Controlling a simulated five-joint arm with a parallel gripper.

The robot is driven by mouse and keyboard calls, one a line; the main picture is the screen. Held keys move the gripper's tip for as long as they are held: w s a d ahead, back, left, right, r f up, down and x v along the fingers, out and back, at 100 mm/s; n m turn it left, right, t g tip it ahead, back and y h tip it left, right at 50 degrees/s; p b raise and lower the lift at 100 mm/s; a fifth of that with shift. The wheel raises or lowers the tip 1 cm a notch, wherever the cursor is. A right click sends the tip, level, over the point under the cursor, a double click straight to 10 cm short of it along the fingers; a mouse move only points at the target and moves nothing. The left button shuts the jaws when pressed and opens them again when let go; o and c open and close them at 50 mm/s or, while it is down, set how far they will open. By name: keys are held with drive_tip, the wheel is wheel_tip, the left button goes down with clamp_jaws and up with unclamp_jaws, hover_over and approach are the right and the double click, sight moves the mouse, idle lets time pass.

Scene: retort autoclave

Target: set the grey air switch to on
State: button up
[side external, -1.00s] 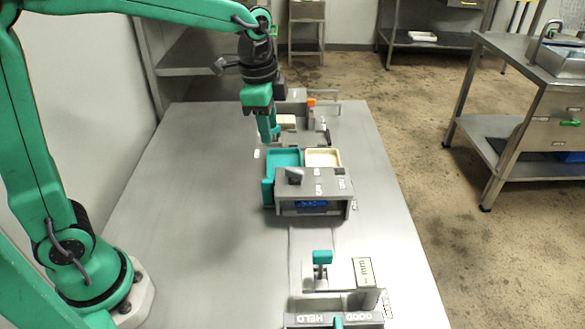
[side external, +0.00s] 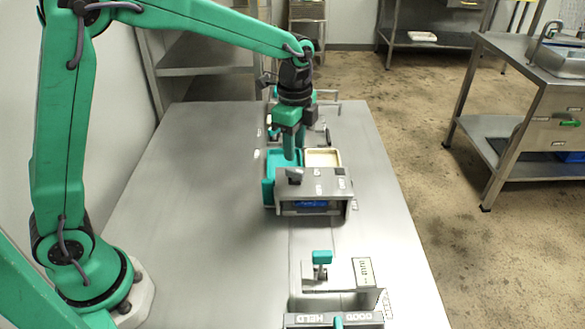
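A dark grey switch handle (side external: 295,175) sits at the left of the sloped top of a grey housing (side external: 330,184). It looks like the air switch; small labels lie to its right, too small to read. The handle is tilted, but I cannot tell which setting it is at. My gripper (side external: 290,157) points down just behind the handle, over the teal tray. The fingertips appear a little above and apart from the handle. The fingers overlap in this view, so their gap is not clear. No held object shows between them.
The table's left side (side external: 190,190) is clear.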

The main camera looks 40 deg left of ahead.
sight(294, 170)
drive_tip(key=shift+f, duration=3.2)
clamp_jaws()
